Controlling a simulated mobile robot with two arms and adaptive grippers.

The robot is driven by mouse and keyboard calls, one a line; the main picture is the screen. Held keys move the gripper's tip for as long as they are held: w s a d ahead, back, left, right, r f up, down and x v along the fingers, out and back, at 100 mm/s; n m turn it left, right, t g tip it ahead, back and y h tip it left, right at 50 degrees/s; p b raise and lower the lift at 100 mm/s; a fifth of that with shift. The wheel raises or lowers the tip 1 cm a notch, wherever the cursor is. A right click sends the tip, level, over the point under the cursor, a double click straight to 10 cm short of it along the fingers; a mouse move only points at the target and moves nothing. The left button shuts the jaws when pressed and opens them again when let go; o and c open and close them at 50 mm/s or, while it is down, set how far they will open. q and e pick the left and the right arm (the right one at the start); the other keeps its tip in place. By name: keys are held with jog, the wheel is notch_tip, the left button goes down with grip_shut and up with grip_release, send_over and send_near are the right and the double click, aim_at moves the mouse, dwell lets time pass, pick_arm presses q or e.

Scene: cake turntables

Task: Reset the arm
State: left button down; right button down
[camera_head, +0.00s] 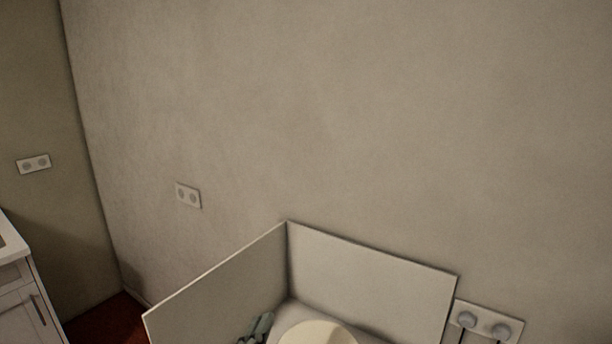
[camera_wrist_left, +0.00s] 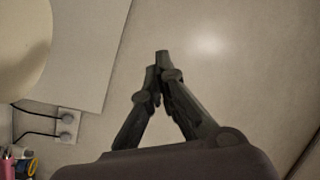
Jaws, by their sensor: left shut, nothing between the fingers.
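My left gripper (camera_head: 262,325) shows as a small grey-green shape at the bottom edge of the head view, in front of the white panels and left of a cream round disc (camera_head: 318,334). Most of my arm is hidden or out of frame. In the left wrist view my left gripper (camera_wrist_left: 161,62) is shut with its fingertips together and nothing between them. The cream disc also shows at the upper left there (camera_wrist_left: 22,45), apart from the fingers. My right gripper is in neither view.
Two upright white panels (camera_head: 370,272) meet in a corner behind the disc. A wall socket with two plugs (camera_head: 485,322) is right of them. A white cabinet (camera_head: 22,300) stands at far left. Small coloured items (camera_wrist_left: 18,163) lie at the wrist view's lower left. Wall above is bare.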

pick_arm(q)
jog(key=s+a+f+n+g+y, duration=0.3)
jog(key=s+a+f+n+g, duration=0.15)
jog(key=f, duration=0.45)
jog(key=s+a+f+n+g+y, duration=0.2)
jog(key=s+a+f+n+g, duration=0.2)
jog(key=a+f, duration=0.3)
jog(key=s+a+f+n+g, duration=0.1)
jog(key=s+f+n+g, duration=0.1)
jog(key=s+f+g, duration=0.45)
jog(key=s+a+f+n+g, duration=0.1)
jog(key=s+f, duration=0.2)
jog(key=s, duration=0.7)
notch_tip(320, 180, down, 27)
jog(key=s, duration=0.1)
jog(key=s+a+f+g+b, duration=0.1)
jog(key=s+a+f+g, duration=0.1)
jog(key=s+f, duration=1.4)
jog(key=shift+s+a, duration=0.2)
jog(key=shift+w+m, duration=0.1)
jog(key=shift+m, duration=0.15)
